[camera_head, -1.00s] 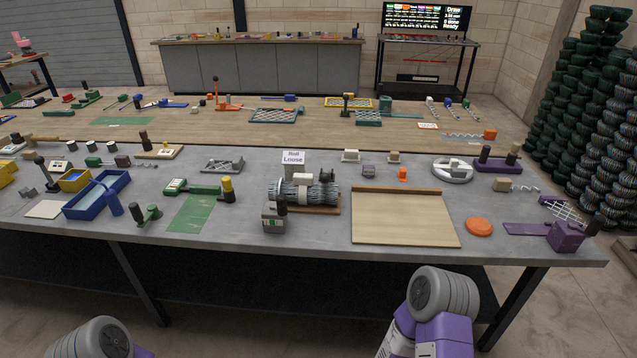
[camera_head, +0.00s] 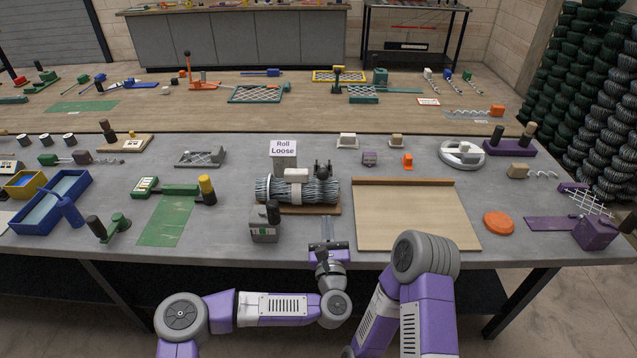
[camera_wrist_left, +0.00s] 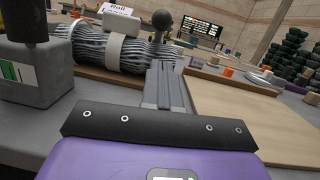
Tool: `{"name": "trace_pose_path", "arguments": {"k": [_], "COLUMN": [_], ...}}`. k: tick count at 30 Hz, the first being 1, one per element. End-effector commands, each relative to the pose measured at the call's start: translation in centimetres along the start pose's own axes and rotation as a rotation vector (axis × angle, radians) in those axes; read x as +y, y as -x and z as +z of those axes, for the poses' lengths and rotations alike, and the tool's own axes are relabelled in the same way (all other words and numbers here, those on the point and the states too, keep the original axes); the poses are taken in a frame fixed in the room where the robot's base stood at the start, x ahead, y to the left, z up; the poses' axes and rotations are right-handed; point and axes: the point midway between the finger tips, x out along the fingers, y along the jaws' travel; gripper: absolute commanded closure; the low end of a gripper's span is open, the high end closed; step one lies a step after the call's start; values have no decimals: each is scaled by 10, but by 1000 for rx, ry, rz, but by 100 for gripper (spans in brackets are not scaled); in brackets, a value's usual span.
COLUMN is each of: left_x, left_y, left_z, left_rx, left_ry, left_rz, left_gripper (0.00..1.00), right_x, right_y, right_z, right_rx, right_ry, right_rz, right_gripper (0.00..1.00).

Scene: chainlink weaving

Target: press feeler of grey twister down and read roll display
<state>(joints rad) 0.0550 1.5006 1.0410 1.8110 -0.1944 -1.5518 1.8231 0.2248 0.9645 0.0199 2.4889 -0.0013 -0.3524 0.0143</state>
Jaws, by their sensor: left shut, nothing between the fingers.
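A grey box with a dark upright knob (camera_head: 265,228) stands near the table's front edge; it also shows at the left of the left wrist view (camera_wrist_left: 38,78). Behind it a grey wire roll (camera_head: 268,190) with a pale band lies on a wooden base. A dark round-topped part (camera_head: 323,169) stands at the roll's right end. The roll display (camera_head: 284,147) behind reads "Roll Loose". I cannot tell which part is the feeler. My left gripper (camera_head: 328,222) is shut and empty, right of the grey box and in front of the roll, apart from both. My right gripper is out of view.
A wooden board (camera_head: 410,215) with a raised back edge lies right of my left gripper. A green mat (camera_head: 166,222) lies to the left. An orange disc (camera_head: 498,223) and a purple device (camera_head: 596,232) are at the right. Small blocks stand behind the board.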

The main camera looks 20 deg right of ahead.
Motion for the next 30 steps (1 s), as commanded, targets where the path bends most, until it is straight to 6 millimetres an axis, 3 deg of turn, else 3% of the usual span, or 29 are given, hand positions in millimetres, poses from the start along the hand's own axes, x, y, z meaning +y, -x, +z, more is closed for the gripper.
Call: {"name": "trace_pose_path", "arguments": {"k": [5, 19, 30], "left_x": [2, 3, 3], "left_y": [-11, -82, -101], "left_z": [3, 3, 3], "left_rx": [-8, -7, -5], "left_ry": [36, 32, 32], "left_rz": [20, 17, 15], "left_gripper": [100, 100, 100], "right_x": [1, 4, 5], "right_y": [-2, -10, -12], "right_z": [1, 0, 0], "right_rx": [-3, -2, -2], "right_ry": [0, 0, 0], "right_rz": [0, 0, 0], "right_gripper": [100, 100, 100]}}
